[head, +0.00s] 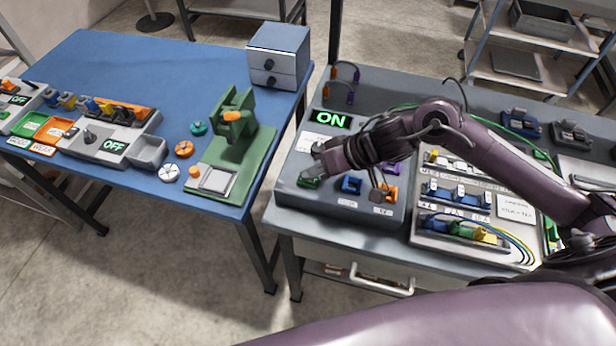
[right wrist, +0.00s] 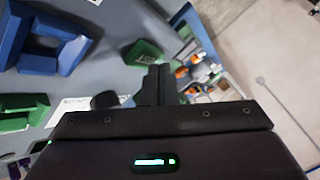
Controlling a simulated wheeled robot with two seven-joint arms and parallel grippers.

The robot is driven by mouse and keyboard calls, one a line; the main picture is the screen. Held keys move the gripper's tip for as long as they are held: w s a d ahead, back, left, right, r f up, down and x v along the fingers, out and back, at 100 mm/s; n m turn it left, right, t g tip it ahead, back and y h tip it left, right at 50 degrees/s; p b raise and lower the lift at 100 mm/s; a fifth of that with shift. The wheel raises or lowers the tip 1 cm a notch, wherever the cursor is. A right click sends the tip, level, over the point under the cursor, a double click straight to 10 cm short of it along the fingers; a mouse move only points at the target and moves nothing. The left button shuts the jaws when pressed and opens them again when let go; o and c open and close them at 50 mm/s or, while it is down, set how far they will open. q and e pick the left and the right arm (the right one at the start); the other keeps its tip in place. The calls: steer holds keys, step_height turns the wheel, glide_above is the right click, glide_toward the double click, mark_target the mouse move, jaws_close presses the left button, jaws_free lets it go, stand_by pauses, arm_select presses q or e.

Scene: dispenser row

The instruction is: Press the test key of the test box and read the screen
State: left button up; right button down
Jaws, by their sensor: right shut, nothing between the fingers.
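The grey test box stands on the right-hand table (head: 291,189). Its screen (head: 331,118) reads ON in green letters. A green key (head: 308,183) sits at its front left, with a blue one (head: 350,184) and an orange one (head: 388,193) to the right. My right gripper (head: 317,171) is shut and empty, its fingertips close by the green key. In the right wrist view the shut fingers (right wrist: 158,75) end beside the green key (right wrist: 143,52); I cannot tell whether they touch it. My left gripper is not in view.
Right of the box is a panel with blue, green and yellow connectors (head: 458,229) and wires. The blue table (head: 85,57) holds a green stand (head: 235,128), a drawer unit (head: 279,53) and a box whose screen reads OFF (head: 115,146). A gap separates the tables.

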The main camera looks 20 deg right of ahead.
mark_target(314, 181)
steer(key=shift+f, duration=0.5)
stand_by(0.6)
steer(key=shift+r+p, duration=0.9)
steer(key=shift+p, duration=0.3)
step_height(314, 181, up, 5)
steer(key=p, duration=0.6)
steer(key=shift+r, duration=0.1)
stand_by(0.4)
